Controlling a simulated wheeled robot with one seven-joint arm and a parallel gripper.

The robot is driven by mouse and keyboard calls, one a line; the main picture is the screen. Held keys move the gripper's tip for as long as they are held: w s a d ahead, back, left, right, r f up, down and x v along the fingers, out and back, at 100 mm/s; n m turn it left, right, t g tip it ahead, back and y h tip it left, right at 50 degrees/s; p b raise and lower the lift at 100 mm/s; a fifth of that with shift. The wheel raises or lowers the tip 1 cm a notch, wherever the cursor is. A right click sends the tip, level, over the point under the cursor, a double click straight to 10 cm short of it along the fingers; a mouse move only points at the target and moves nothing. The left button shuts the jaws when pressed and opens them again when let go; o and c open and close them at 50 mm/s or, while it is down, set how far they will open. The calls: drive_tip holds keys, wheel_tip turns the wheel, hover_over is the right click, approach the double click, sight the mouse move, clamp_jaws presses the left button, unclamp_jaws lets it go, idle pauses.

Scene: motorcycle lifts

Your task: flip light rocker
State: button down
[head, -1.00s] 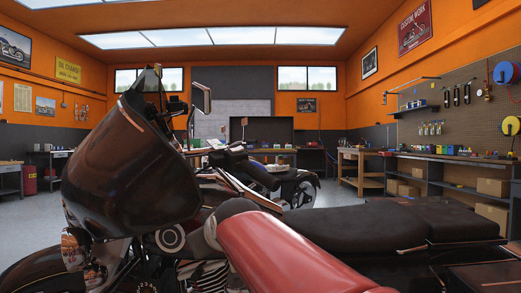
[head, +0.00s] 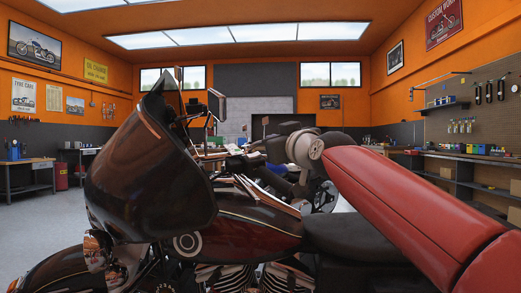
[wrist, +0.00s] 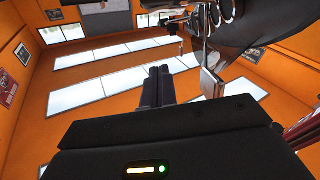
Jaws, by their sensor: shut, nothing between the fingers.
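A dark motorcycle with a large front fairing (head: 150,165) stands in front of me in the head view. Its handlebar area lies behind the fairing, partly covered by my arm. I cannot make out the light rocker in either view. In the wrist view, my gripper (wrist: 158,82) is shut and empty, its two dark fingers side by side. Part of the handlebar (wrist: 174,21) shows beyond and above the fingertips, apart from them in the picture. A mirror (wrist: 212,80) is to the right of the fingers.
The black seat (head: 350,235) and fuel tank (head: 250,228) lie below my red arm. Gauges (wrist: 228,12) and the dark fairing fill the wrist view's upper right. A workbench (head: 470,158) runs along the right wall. Open floor (head: 40,225) is at the left.

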drive_tip(key=r+p, duration=0.1)
drive_tip(key=p, duration=0.7)
hover_over(254, 155)
drive_tip(key=v, duration=0.4)
drive_tip(key=f, duration=0.1)
drive_tip(key=w+f, duration=0.1)
drive_tip(key=f, duration=0.1)
drive_tip(key=shift+w+f, duration=0.1)
drive_tip(key=shift+w, duration=0.2)
